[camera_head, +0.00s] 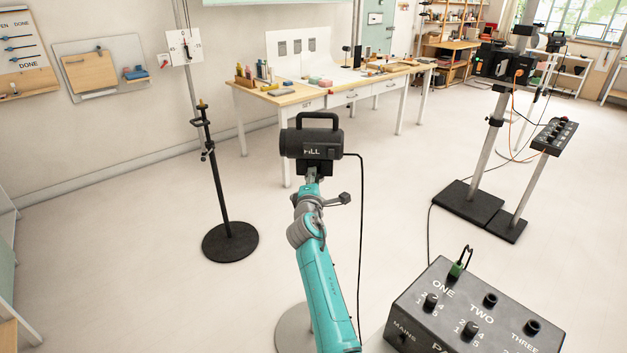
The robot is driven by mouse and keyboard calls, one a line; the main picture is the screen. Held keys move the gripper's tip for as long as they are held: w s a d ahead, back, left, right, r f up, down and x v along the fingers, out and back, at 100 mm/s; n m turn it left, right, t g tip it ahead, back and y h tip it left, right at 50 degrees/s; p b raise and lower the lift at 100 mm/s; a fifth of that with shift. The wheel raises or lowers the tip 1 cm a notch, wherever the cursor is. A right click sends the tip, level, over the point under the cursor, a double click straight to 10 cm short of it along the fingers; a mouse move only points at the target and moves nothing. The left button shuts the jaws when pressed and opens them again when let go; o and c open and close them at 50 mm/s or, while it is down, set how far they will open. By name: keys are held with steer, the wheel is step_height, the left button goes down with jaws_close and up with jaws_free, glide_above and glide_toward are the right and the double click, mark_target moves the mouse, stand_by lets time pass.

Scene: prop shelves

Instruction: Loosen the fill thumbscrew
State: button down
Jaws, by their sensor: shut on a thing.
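The fill lamp (328,138) is a black cylindrical head with a top handle and a "FILL" label, near the middle of the view. My teal arm reaches up to the mount under it. My gripper (312,178) is at that mount, just below the lamp head, and is shut on what appears to be the fill thumbscrew. The screw itself is hidden by my gripper and wrist. A small dark knob-like part sticks out right of my wrist; I cannot tell what it belongs to. The lamp's stand is mostly hidden behind my arm; part of its round base (291,326) shows.
A black cable (361,230) hangs from the lamp, close to my arm's right. A black power box (475,310) stands front right. A bare black stand (219,180) is at left, a workbench (300,96) behind. Two black-based stands are at right. Floor between is clear.

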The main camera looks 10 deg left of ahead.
steer(key=shift+a, duration=0.1)
steer(key=c, duration=0.8)
jaws_free()
steer(key=shift+s, duration=0.1)
steer(key=s+d, duration=0.1)
steer(key=s, duration=1)
steer(key=shift+s+d, duration=0.25)
steer(key=shift+s, duration=0.15)
